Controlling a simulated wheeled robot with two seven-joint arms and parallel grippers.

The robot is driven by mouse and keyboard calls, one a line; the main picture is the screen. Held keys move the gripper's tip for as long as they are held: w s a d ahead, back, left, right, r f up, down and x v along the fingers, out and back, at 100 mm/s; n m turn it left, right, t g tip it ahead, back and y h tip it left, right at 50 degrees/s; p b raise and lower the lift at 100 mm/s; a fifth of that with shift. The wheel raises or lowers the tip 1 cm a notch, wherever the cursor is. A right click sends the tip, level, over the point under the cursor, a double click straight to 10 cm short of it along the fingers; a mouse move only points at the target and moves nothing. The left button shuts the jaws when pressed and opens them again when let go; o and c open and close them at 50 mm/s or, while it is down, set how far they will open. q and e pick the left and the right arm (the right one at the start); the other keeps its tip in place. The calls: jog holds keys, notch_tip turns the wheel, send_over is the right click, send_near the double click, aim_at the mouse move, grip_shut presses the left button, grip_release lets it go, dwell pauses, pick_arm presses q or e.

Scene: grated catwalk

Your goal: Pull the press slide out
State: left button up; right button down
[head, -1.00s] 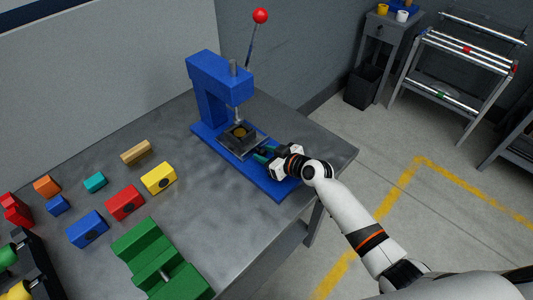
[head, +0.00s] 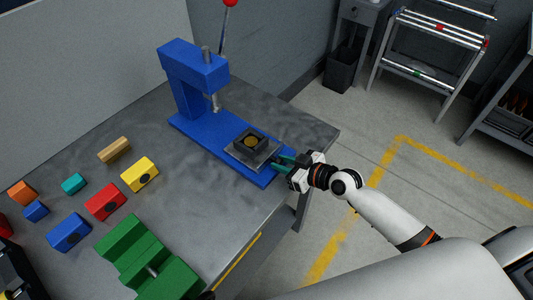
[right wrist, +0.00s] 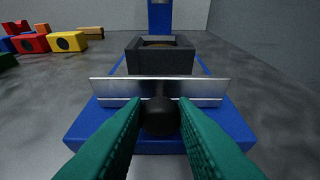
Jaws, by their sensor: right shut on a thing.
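The blue press (head: 192,80) stands on the grey table, with its long base (head: 187,125) reaching toward the right front. The press slide (head: 240,155) is a metal plate carrying a dark square block (head: 251,141) with a brownish round centre. It sits on the front part of the base, clear of the ram. My right gripper (head: 281,163) is at the slide's front end. In the right wrist view its green fingers (right wrist: 160,128) are shut on the slide's round black knob (right wrist: 160,116), in front of the metal plate (right wrist: 206,91). My left gripper is not in view.
Several coloured blocks lie on the table to the left, among them a yellow one (head: 139,174) and a red one (head: 106,202). A stepped green block (head: 149,262) is near the front edge. Open floor lies right of the table.

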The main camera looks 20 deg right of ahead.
jog(key=shift+s+d, duration=0.15)
jog(key=c, duration=1.2)
grip_release()
jog(key=shift+s+d+r, duration=0.1)
jog(key=shift+s+d, duration=0.2)
jog(key=shift+s, duration=0.15)
jog(key=shift+b+v, duration=1.15)
jog(key=shift+v, duration=4.35)
jog(key=shift+a+r, duration=0.1)
